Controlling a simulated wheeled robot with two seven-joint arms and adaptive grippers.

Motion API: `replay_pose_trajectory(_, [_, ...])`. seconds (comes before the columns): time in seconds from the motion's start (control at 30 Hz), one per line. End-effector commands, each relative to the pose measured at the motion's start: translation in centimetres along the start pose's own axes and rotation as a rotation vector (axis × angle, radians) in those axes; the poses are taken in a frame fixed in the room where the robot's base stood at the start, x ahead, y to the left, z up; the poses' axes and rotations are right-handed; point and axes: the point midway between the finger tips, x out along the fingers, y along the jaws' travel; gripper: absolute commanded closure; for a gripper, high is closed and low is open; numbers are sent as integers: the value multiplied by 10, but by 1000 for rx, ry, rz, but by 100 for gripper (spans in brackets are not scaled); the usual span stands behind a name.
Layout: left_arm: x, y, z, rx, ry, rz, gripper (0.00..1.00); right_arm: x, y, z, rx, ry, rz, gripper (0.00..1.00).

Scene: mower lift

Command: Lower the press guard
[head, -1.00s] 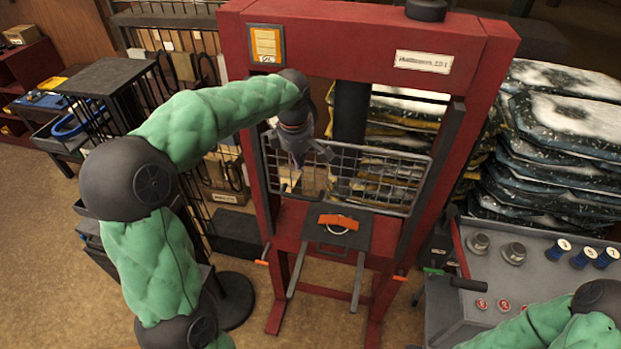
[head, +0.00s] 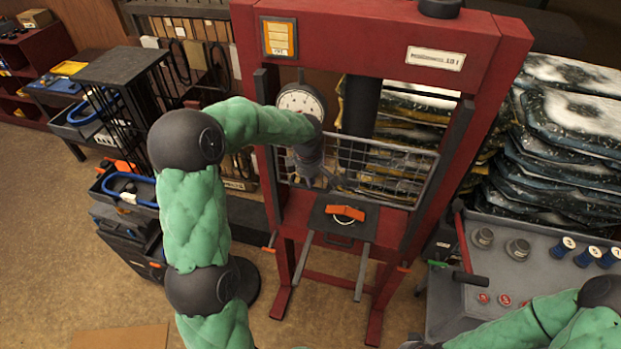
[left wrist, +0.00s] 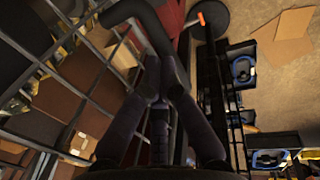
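The press guard (head: 390,172) is a grey wire-mesh panel across the front opening of the red press frame (head: 375,45). It hangs above the dark press bed (head: 338,222). My left gripper (head: 316,181) is at the guard's left part, near its lower edge. In the left wrist view its fingers (left wrist: 161,78) converge, with the tips close together at a dark curved bar (left wrist: 150,22) beside the mesh. I cannot tell whether they hold the bar. The right arm shows at bottom right; its gripper is out of view.
A round gauge (head: 302,100) sits behind my left wrist. A grey cart (head: 540,262) with knobs and buttons stands at right, below stacked bags (head: 575,140). A black rack (head: 120,70) and blue-handled bins are at left. Open floor lies at lower left.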

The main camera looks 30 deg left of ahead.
Motion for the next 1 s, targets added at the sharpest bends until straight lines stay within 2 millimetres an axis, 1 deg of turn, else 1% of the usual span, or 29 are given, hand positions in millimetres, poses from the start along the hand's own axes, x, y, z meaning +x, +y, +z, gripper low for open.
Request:
replay_pose_trajectory(0.4, [3,0,0,0,0,0,100,0,0,0,0,0,0,100])
replay_pose_trajectory(0.57, [9,-2,0,0,0,0,100,7,2,0,0,0,0,100])
replay_pose_trajectory(0.67, [19,-3,0,0,0,0,100,16,6,-1,0,0,0,100])
replay_pose_trajectory(0.77, [33,-6,0,0,0,-1,100,30,11,-1,0,0,0,100])
replay_pose_trajectory(1.0, [75,-14,0,1,1,-2,100,71,26,-2,0,0,0,100])
